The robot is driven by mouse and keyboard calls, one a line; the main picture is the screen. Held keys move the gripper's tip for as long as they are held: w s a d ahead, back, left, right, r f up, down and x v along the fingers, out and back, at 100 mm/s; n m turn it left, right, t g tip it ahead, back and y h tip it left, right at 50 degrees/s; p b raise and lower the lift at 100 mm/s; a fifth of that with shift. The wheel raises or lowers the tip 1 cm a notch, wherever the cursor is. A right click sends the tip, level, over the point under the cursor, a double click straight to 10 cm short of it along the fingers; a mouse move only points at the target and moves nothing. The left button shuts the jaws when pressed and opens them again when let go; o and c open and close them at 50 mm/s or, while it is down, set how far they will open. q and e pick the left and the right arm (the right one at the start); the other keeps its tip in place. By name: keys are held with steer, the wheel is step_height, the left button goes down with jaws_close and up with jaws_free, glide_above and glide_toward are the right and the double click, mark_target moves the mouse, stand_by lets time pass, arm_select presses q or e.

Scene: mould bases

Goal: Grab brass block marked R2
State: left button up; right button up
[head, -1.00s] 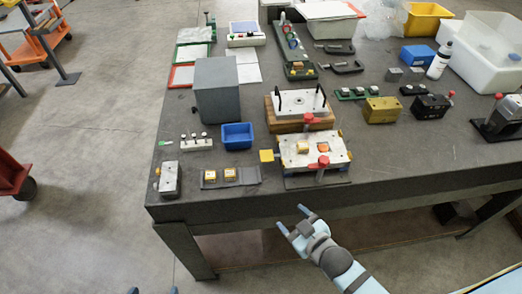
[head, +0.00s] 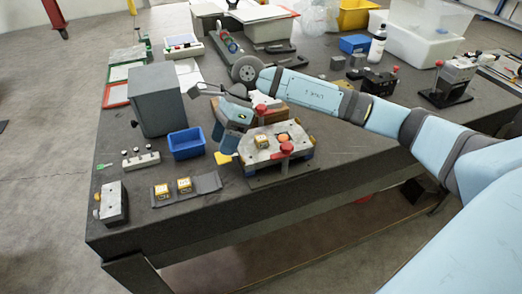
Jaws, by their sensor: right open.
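Two small brass blocks, left (head: 162,190) and right (head: 184,184), sit side by side on a dark mat (head: 208,183) near the table's front edge. Another brass block (head: 262,141) sits on the pale mould base (head: 250,157), beside an orange round piece (head: 283,137). The markings are too small to read, so I cannot tell which block is R2. My right gripper (head: 206,110) is open and empty, raised behind the mat and to the left of the mould base. Its arm hides part of the rear mould base. My left gripper is out of view.
A blue bin (head: 187,143) stands behind the mat, with a grey box (head: 156,100) behind it. Red-knobbed clamps (head: 287,149) rise at the mould base. A yellow piece (head: 222,158) lies at its left. A grey metal fixture (head: 114,204) stands at the left front corner.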

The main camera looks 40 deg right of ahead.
steer(key=w+d+r+t+h+b, duration=0.1)
steer(key=w+d+r+h, duration=0.15)
steer(key=d, duration=0.45)
steer(key=w+d+r+t+h+b, duration=0.1)
steer(key=d+r+h, duration=0.1)
steer(key=d+h, duration=0.35)
steer(key=y, duration=0.1)
glide_above(261, 137)
steer(key=f, duration=0.5)
steer(key=s+f, duration=0.1)
steer(key=f, duration=0.2)
steer(key=shift+f+p, duration=0.3)
steer(key=shift+p, duration=0.1)
steer(key=f, duration=0.3)
steer(key=f+p, duration=0.1)
steer(key=f, duration=0.1)
steer(key=shift+w+f, duration=0.15)
steer(key=shift+w, duration=0.25)
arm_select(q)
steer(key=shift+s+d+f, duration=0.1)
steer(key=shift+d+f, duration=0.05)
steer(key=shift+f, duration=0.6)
arm_select(e)
steer(key=shift+c, duration=0.2)
steer(key=c, duration=1.1)
